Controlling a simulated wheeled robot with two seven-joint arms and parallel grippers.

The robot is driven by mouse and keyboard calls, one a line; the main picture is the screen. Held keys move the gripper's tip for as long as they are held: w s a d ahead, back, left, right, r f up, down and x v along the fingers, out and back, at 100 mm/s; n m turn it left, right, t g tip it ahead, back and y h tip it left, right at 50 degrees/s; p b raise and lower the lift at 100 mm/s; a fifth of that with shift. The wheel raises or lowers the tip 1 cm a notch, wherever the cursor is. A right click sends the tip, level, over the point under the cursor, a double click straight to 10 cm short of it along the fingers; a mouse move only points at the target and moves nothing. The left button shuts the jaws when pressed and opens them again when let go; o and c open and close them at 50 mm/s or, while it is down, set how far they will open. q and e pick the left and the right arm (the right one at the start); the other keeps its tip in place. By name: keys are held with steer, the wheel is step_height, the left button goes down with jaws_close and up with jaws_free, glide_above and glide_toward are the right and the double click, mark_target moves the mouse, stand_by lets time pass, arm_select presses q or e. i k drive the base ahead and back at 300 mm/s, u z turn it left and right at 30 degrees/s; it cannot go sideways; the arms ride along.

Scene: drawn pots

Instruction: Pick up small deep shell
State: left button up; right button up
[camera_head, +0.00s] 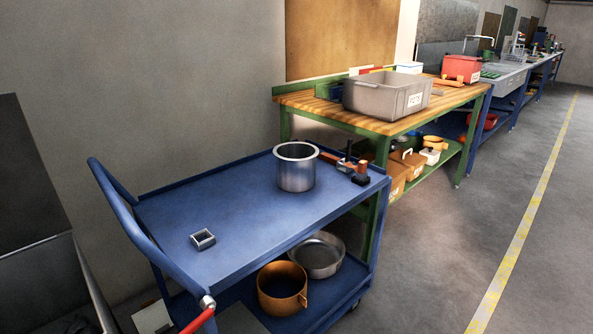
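A deep, silver, straight-walled metal pot (296,167) with a rolled rim stands upright and open on the top of the blue cart (235,205), towards its far right end. It looks like the small deep shell. On the cart's lower shelf are a copper-coloured pot with a handle (282,290) and a wide, shallow silver pan (317,255), both partly under the top. Neither of my grippers shows in the head view, and nothing is seen touching the silver pot.
A small grey square block (203,239) lies near the cart's left end. A dark and orange tool (352,168) lies right of the pot. The cart's blue handle (135,220) rises at left. A green bench with a grey bin (387,97) stands behind. The floor at right is clear.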

mark_target(295, 161)
steer(key=z, duration=1.35)
steer(key=i, duration=2.55)
steer(key=u, duration=1.6)
